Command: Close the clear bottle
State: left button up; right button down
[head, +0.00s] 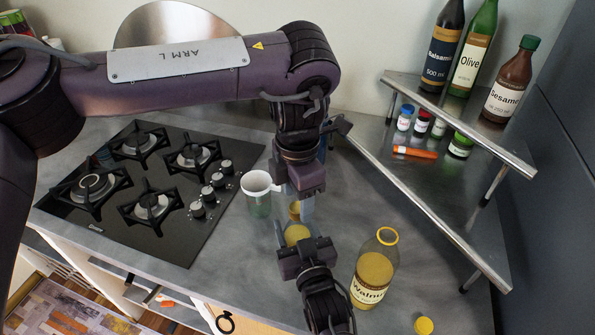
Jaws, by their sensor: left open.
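The clear bottle (375,272) stands upright on the counter at the lower middle right. It holds yellow-brown contents, has a Walnut label and an orange ring at its mouth, with no cap on it. A small yellow cap (424,325) lies on the counter to the right of the bottle, near the bottom edge. My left gripper (294,206) is open and points down over the counter, left of and behind the bottle. My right gripper (296,236) comes up from the bottom, left of the bottle and apart from it. Its fingers are hard to make out.
Yellow round shapes (297,234) show among the grippers, partly hidden. The gas hob (150,185) fills the left counter. A metal corner shelf (440,128) with bottles and small jars stands at right.

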pick_arm(q)
notch_tip(320, 180, up, 10)
dwell(0.3)
pick_arm(e)
jog(key=shift+c, duration=2.4)
grip_release()
pick_arm(q)
jog(key=shift+f+b, duration=1.15)
jog(key=shift+b, duration=0.05)
pick_arm(e)
jog(key=v, duration=0.7)
jog(key=shift+s, duration=0.35)
jog(key=shift+d, duration=0.15)
